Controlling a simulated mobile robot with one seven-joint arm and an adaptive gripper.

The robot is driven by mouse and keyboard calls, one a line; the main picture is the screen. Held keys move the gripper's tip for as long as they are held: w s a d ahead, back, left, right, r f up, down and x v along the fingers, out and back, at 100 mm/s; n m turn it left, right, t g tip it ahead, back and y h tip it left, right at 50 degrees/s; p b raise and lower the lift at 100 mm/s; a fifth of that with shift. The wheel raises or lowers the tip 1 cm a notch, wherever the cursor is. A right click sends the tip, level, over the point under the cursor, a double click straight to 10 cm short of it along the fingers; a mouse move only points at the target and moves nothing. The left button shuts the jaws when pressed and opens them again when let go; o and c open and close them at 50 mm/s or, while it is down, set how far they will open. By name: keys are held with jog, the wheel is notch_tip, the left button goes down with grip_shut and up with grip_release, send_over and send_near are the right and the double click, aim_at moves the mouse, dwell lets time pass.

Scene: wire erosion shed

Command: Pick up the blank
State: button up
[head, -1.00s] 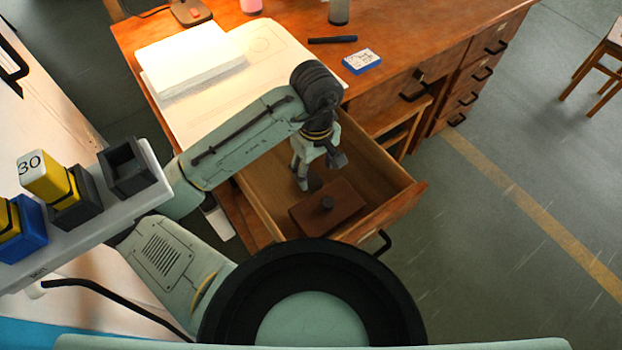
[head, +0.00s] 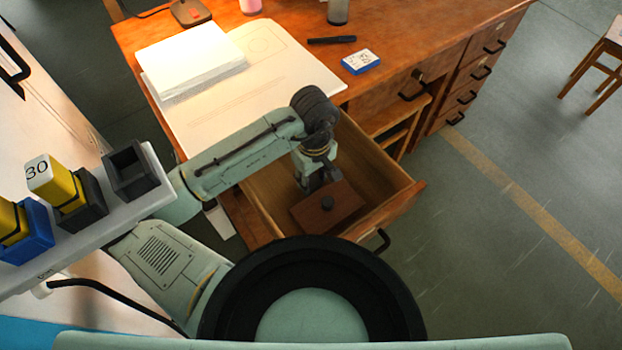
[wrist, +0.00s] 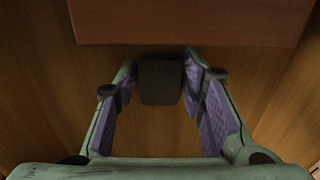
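The blank appears to be the small dark block (wrist: 160,82) on the drawer floor, seen in the wrist view between my fingers. My gripper (wrist: 160,75) is open around it, one finger on each side. A narrow gap shows at the left finger; at the right I cannot tell whether there is contact. In the head view my gripper (head: 318,185) points down inside the open drawer (head: 376,213), and the block is mostly hidden by the fingers.
A brown wooden box (head: 345,201) with a dark knob lies in the drawer just in front of my gripper; its edge (wrist: 190,22) is close in the wrist view. The desk (head: 410,40) carries papers, a pen and a blue-white box (head: 361,62). A rack with yellow-topped blocks stands left.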

grip_shut()
dwell(0.4)
